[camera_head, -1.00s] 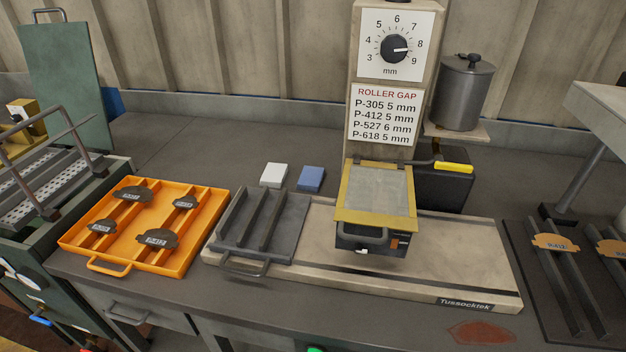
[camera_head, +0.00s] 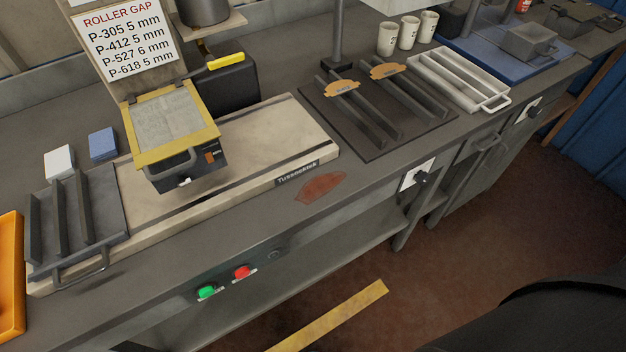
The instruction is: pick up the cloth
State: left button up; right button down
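Nothing in view is clearly a cloth. A small blue folded-looking pad (camera_head: 103,144) lies on the bench beside a similar white pad (camera_head: 59,162), behind the grey ribbed tray. Either could be a folded cloth; I cannot tell. A flat red-brown patch (camera_head: 320,187) lies on the bench front; I cannot tell if it is a stain or fabric. Neither of my grippers is in view.
The roller machine (camera_head: 185,160) stands on a pale base behind the bench's front edge. The grey tray (camera_head: 108,225) and orange tray (camera_head: 10,290) are at left. A dark rack (camera_head: 375,143), white tray (camera_head: 490,99) and cups (camera_head: 408,32) are at right.

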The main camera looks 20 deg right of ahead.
aim_at(103, 143)
jog(key=k+j+z, duration=0.1)
jog(key=j+z, duration=0.25)
jog(key=z, duration=0.15)
jog(key=k+j+z, duration=0.15)
jog(key=j+z, duration=0.3)
jog(key=l, duration=0.1)
